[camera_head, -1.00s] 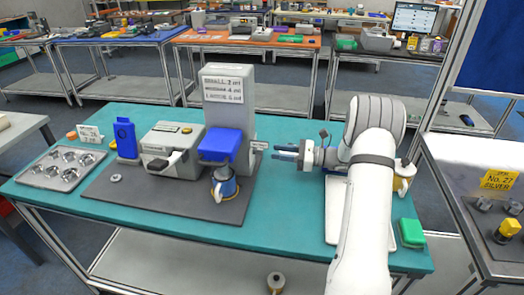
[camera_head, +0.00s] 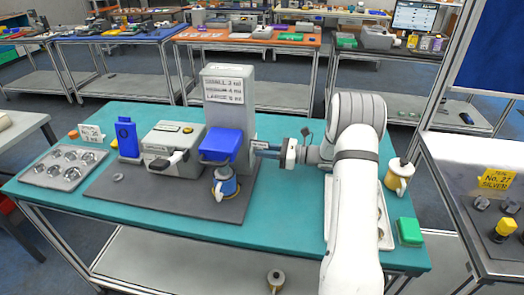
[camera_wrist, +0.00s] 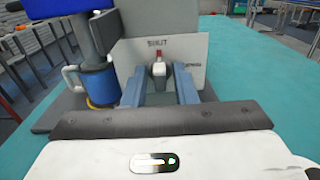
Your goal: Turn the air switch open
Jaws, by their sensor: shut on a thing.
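The air switch (camera_wrist: 158,68) is a small pale lever with a red tip, on a light panel (camera_wrist: 187,50) on the right side of the tall grey machine (camera_head: 230,86). The panel's lettering is too small to read surely. My gripper (camera_head: 260,148) reaches left to that side at about the height of the blue box. In the wrist view, my gripper's blue-grey fingers (camera_wrist: 160,80) stand on both sides of the lever and are shut on it. The lever is hidden in the head view.
A blue mug (camera_head: 224,183) stands under the machine's blue box (camera_head: 219,143). The teal table (camera_head: 275,215) is clear in front of my gripper.

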